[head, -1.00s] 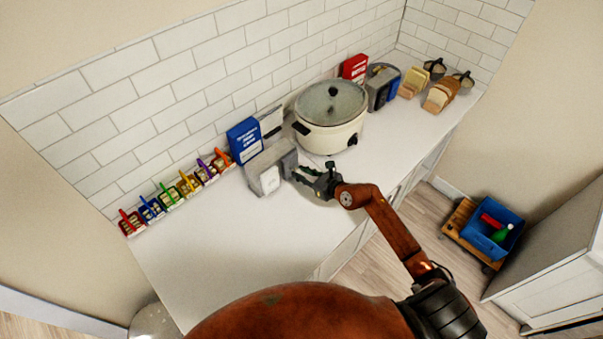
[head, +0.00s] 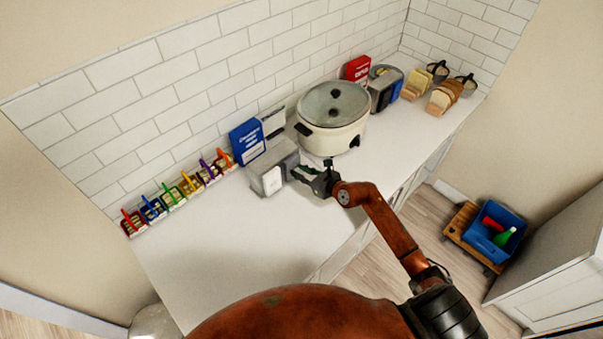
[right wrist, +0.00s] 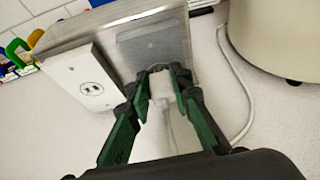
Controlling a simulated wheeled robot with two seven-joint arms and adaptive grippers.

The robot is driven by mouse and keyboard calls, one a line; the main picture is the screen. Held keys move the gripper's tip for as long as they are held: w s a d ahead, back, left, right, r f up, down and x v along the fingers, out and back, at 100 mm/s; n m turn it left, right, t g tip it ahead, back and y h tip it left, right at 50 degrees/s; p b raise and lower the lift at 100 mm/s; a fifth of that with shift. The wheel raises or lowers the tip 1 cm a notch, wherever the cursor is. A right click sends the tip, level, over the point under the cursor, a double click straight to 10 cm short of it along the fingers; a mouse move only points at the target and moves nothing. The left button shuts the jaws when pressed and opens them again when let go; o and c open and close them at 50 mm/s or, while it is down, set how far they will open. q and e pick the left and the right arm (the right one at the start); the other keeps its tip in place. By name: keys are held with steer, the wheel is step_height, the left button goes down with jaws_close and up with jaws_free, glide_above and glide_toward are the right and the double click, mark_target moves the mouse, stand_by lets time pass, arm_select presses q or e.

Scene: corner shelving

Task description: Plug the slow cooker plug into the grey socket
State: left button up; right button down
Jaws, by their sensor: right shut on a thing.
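My right gripper (head: 303,174) is at the right side of a grey metal outlet box (head: 268,172) on the counter. In the right wrist view its green fingers (right wrist: 163,78) are shut on the white slow cooker plug (right wrist: 162,86). The plug is directly in front of the grey socket (right wrist: 155,48), overlapping its lower edge. I cannot tell whether the plug touches or enters it. A white socket (right wrist: 84,78) is on the same box to the left. The cream slow cooker (head: 331,138) with a glass lid stands behind the gripper. My left gripper is not in view.
A white cord (right wrist: 243,92) curves over the counter beside the cooker. A blue box (head: 246,141) stands behind the outlet box. Small colored baskets (head: 172,196) line the wall at left. A toaster (head: 380,92) and bread (head: 443,97) are at right. The front-left counter (head: 215,245) is clear.

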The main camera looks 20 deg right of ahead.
steer(key=shift+w, duration=0.25)
steer(key=c, duration=1.7)
jaws_free()
steer(key=shift+o, duration=0.2)
steer(key=shift+s, duration=0.1)
steer(key=v, duration=1.2)
steer(key=shift+a, duration=0.1)
